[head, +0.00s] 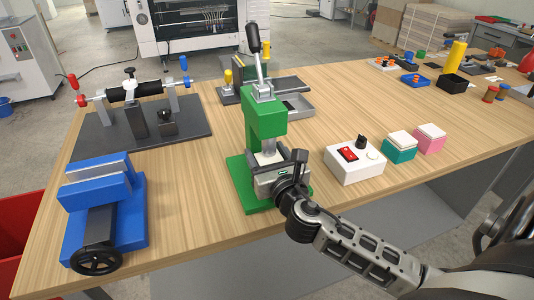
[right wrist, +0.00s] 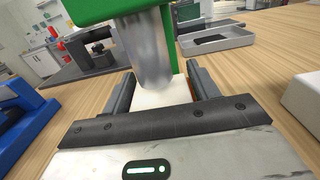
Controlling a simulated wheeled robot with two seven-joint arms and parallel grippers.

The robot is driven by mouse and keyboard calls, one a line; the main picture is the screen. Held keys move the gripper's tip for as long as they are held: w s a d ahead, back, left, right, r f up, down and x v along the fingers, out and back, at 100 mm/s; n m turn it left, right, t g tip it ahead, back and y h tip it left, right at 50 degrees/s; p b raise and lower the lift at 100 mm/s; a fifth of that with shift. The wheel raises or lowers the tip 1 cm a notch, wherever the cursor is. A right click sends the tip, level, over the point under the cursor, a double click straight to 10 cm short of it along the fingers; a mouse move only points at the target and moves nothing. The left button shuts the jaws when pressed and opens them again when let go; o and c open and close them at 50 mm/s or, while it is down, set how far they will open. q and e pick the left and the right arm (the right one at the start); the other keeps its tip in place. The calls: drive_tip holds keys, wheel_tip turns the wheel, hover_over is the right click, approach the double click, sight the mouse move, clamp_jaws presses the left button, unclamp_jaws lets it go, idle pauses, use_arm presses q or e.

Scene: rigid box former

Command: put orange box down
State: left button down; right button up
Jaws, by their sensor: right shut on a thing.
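My right gripper (head: 268,172) reaches into the green press (head: 266,122) from the front, above its green base. In the right wrist view its two dark fingers (right wrist: 162,88) stand on either side of a cream-white block (right wrist: 160,96), shut on it. The block is directly under the press's silver ram (right wrist: 147,50); whether the ram touches it I cannot tell. The block's cream top also shows in the head view (head: 267,157). My left gripper is not in view.
A white control box (head: 353,165) with a red switch stands right of the press, then a teal box (head: 399,147) and a pink box (head: 430,139) with pale lids. A blue vise (head: 103,215) stands at left. The wooden table is clear before the grey tray (head: 297,106).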

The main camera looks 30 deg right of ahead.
drive_tip(key=o, duration=1.1)
drive_tip(key=shift+f, duration=0.1)
drive_tip(key=shift+o, duration=0.2)
drive_tip(key=shift+s, duration=0.15)
drive_tip(key=b+v, duration=0.1)
drive_tip(key=v, duration=0.9)
drive_tip(key=shift+s+a, duration=0.2)
drive_tip(key=shift+s, duration=0.05)
drive_tip(key=shift+s+a+b, duration=0.1)
drive_tip(key=shift+s+b, duration=0.2)
drive_tip(key=shift+s, duration=0.3)
